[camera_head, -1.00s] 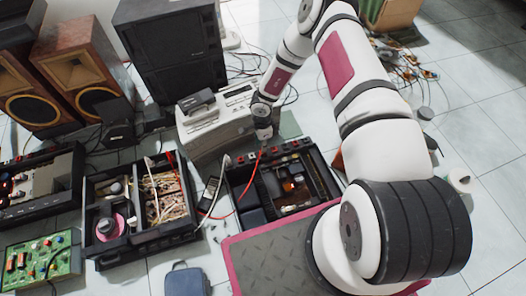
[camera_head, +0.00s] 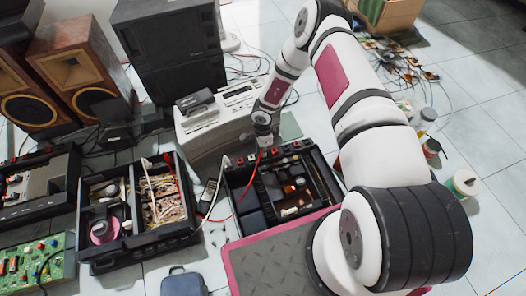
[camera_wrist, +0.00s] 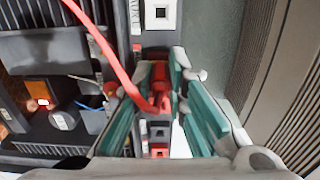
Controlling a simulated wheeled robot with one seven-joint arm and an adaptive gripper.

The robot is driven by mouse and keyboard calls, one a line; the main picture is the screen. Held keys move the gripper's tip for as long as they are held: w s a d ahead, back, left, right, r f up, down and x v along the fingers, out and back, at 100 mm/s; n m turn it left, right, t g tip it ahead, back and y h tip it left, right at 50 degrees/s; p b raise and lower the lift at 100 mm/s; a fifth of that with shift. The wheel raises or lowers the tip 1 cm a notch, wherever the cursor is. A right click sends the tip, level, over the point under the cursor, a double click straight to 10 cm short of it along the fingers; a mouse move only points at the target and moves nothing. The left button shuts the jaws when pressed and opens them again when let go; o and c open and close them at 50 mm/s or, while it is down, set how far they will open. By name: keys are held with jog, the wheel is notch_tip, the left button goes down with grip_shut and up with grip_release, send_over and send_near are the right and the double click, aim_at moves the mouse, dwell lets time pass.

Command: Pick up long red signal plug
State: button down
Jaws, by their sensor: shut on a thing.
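The long red signal plug (camera_wrist: 160,85) with its red cable (camera_wrist: 107,50) is in the wrist view, between the green-padded fingers of my gripper (camera_wrist: 163,97). The gripper is shut on the plug. The plug is over the row of sockets on the black open chassis (camera_head: 236,195); whether it is still seated in a socket I cannot tell. In the head view my gripper (camera_head: 263,146) is small at the back edge of that chassis, and the red cable (camera_head: 240,207) curves from there to the left.
A grey-white device (camera_head: 213,125) stands right behind the chassis. A black box of parts (camera_head: 140,240) is to the left, with a green circuit board (camera_head: 30,258) beyond it. Tall speakers (camera_head: 170,50) stand at the back. Cans and loose cables lie to the right.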

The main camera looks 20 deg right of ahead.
jog(key=shift+r, duration=0.15)
jog(key=shift+r+p, duration=0.45)
jog(key=shift+r, duration=0.05)
notch_tip(320, 180, up, 2)
jog(key=shift+r+p, duration=0.1)
jog(key=shift+p, duration=0.55)
jog(key=s, duration=0.2)
jog(key=s+p, duration=0.1)
jog(key=shift+d+r, duration=0.25)
jog(key=shift+d, duration=0.05)
jog(key=s+d+r+p, duration=0.1)
jog(key=s+d+p, duration=0.1)
jog(key=s, duration=1)
jog(key=w+a, duration=0.4)
jog(key=w, duration=0.1)
jog(key=w+a+r, duration=0.1)
jog(key=w+a, duration=0.3)
jog(key=w, duration=0.1)
jog(key=w+a+p, duration=0.1)
jog(key=w+a, duration=0.3)
jog(key=w, duration=0.1)
jog(key=shift+a+r, duration=0.3)
